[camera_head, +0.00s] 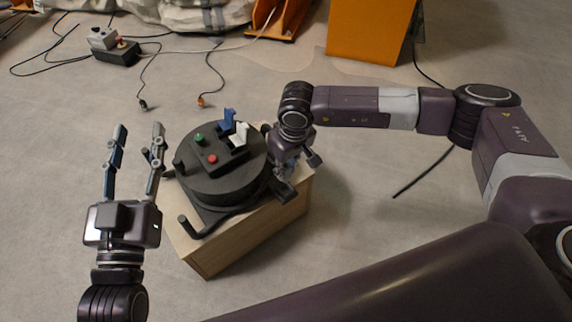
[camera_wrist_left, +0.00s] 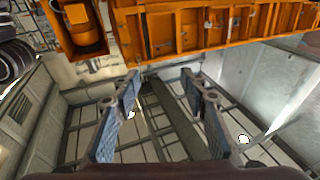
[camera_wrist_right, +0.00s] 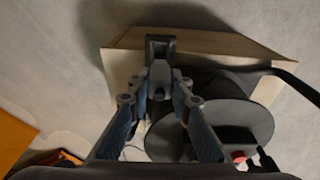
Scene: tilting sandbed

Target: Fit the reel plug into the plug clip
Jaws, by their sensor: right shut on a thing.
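My right gripper (camera_head: 288,172) points down at the right side of the black reel (camera_head: 205,188). In the right wrist view its fingertips (camera_wrist_right: 161,90) are closed on the small grey-black reel plug (camera_wrist_right: 159,73). The plug lies right at the near end of the black, frame-like plug clip (camera_wrist_right: 160,42), in line with it. I cannot tell how far the plug sits inside it. In the head view the plug is hidden by the gripper. My left gripper (camera_head: 138,132) is open and empty, left of the reel; it also shows open in the left wrist view (camera_wrist_left: 160,82).
The reel stands on a wooden box (camera_head: 245,240) and carries a green button (camera_head: 198,139), a red button (camera_head: 212,159), a blue part (camera_head: 229,117) and a white part (camera_head: 239,133). A black handle bar crosses its front. Cables lie on the floor behind.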

